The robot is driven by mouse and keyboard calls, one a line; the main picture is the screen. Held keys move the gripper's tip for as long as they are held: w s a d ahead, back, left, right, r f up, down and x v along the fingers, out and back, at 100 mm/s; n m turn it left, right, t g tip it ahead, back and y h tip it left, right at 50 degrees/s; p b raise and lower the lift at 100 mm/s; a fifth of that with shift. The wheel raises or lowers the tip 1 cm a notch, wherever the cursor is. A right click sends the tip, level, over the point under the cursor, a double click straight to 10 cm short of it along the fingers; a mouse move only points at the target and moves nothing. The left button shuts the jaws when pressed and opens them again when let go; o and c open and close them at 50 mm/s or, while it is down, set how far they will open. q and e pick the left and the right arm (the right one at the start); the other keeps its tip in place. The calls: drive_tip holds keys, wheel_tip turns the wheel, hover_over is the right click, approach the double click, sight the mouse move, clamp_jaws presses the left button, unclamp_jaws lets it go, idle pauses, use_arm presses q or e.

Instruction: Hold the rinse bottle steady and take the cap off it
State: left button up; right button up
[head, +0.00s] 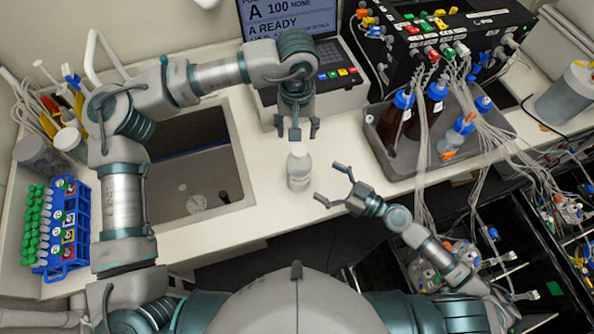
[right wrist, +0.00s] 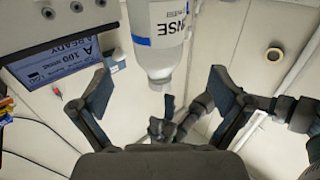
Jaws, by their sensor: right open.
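The rinse bottle (head: 299,172), clear with a white top, stands upright on the white counter near its front edge. In the right wrist view the bottle (right wrist: 158,28) shows part of its label, with blue print and the letters "NSE". My left gripper (head: 296,128) points down just behind and above the bottle's top. Its fingers are spread, with no clear contact on the bottle. My right gripper (head: 326,182) is open and empty, to the right of the bottle, its fingers toward it. I cannot make out the cap's edge clearly.
A sink (head: 205,205) lies left of the bottle. A grey tray (head: 372,120) with blue-capped bottles and tubing stands at the right. A screen unit (head: 335,88) is behind. A blue rack (head: 82,232) of green-capped tubes is at far left. Counter around the bottle is clear.

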sight(310, 170)
use_arm(q)
drive_tip(key=shift+d, duration=0.6)
use_arm(e)
drive_tip(key=x, duration=0.7)
drive_tip(key=shift+w+a, duration=0.1)
drive_tip(key=shift+w, duration=0.35)
use_arm(q)
drive_tip(key=shift+w+a, duration=0.1)
drive_tip(key=shift+a, duration=0.2)
use_arm(e)
drive_tip(key=shift+w+a, duration=0.25)
drive_tip(key=shift+a, duration=0.4)
use_arm(q)
drive_tip(key=shift+a, duration=0.25)
use_arm(e)
drive_tip(key=shift+a, duration=0.25)
